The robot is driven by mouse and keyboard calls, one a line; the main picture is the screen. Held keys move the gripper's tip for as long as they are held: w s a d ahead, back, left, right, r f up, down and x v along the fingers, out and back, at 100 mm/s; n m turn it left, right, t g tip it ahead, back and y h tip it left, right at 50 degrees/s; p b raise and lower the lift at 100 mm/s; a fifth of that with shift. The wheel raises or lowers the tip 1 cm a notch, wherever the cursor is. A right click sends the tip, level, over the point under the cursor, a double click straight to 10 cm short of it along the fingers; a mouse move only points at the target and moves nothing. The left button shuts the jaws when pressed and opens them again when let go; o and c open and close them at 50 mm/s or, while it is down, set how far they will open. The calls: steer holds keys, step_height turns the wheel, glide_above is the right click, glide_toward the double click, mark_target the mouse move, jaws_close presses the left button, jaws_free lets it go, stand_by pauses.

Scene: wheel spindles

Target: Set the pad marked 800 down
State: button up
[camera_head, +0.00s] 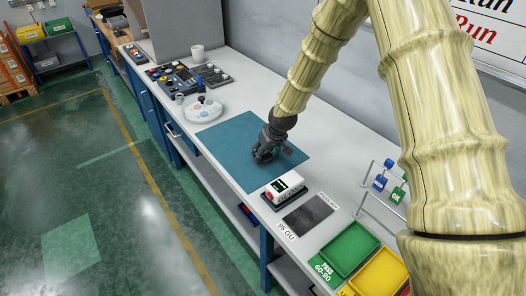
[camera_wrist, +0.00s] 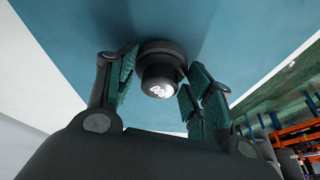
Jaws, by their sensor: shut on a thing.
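The pad marked 800 (camera_wrist: 158,82) is a small dark, round piece with a white marking on its end face. The marking looks like 800, seen upside down or at a slant. In the wrist view it sits between the fingers of my gripper (camera_wrist: 160,88), which is shut on it. A wider dark round part shows behind it. In the head view my gripper (camera_head: 265,154) is low over the blue mat (camera_head: 225,138), and its fingers mostly hide the pad. I cannot tell whether the pad touches the mat.
A white-and-black device (camera_head: 286,186), a dark plate (camera_head: 308,214), a green tray (camera_head: 347,247) and a yellow tray (camera_head: 380,275) stand nearer. A white round holder (camera_head: 203,110) with several pieces and a mug (camera_head: 197,53) stand farther back. The mat around my gripper is clear.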

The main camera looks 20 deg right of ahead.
steer(key=shift+f, duration=0.1)
steer(key=o, duration=1.1)
steer(key=shift+c, duration=0.2)
steer(key=b+v, duration=0.3)
steer(key=v, duration=0.9)
